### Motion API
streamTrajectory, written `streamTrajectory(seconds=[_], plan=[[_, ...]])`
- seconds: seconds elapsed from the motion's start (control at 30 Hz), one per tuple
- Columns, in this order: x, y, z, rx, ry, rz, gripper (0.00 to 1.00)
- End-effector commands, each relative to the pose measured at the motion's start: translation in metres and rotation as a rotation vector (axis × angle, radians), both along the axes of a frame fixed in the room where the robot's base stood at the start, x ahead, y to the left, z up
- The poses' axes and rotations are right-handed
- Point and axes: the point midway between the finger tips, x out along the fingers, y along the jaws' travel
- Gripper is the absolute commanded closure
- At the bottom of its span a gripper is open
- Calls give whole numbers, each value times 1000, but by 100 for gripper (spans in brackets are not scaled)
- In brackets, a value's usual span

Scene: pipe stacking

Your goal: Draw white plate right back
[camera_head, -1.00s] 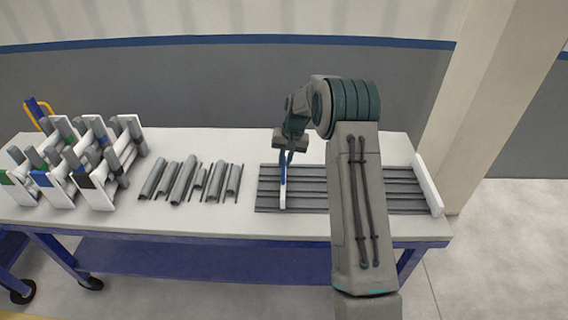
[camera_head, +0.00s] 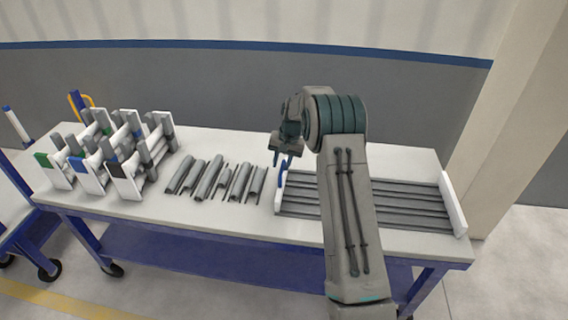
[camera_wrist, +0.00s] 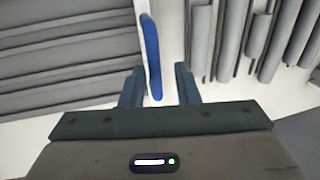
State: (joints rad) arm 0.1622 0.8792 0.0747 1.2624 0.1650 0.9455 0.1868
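A white plate (camera_head: 280,192) with a blue upper edge stands upright at the left end of the grey grooved rack of long pipes (camera_head: 395,203). A second white plate (camera_head: 453,203) stands at the right end. My gripper (camera_head: 283,162) is open just above the left plate. In the wrist view, the plate's blue edge (camera_wrist: 151,55) lies between the two fingers (camera_wrist: 158,88), with gaps on both sides. My arm hides part of the rack.
Several short grey pipes (camera_head: 208,178) lie on the white table (camera_head: 210,222) just left of the plate. White stands holding grey parts (camera_head: 95,170) are at the table's left. A grey wall is behind, and a pillar (camera_head: 505,130) is at right.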

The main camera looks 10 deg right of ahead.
Motion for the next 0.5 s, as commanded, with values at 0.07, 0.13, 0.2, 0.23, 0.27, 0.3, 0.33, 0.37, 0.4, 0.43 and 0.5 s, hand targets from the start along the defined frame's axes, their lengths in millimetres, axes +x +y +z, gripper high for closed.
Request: streamTrajectory(seconds=[0.07,0.13,0.2,0.23,0.27,0.3,0.33,0.37,0.4,0.43,0.5], plan=[[-1,0,-1,0,2,1,66],[-1,-1,-1,-1,4,0,66],[-1,-2,-1,-1,5,-1,66],[-2,-2,-1,-1,5,-1,66],[-2,-3,-1,-1,5,-1,66],[-2,-3,0,-1,5,-2,66],[-2,-3,1,-1,5,-1,66],[-2,-4,2,-1,5,-1,66],[-2,-4,6,-1,4,-1,66],[-2,-5,10,-2,2,-2,66],[-3,-7,21,-2,2,-2,66]])
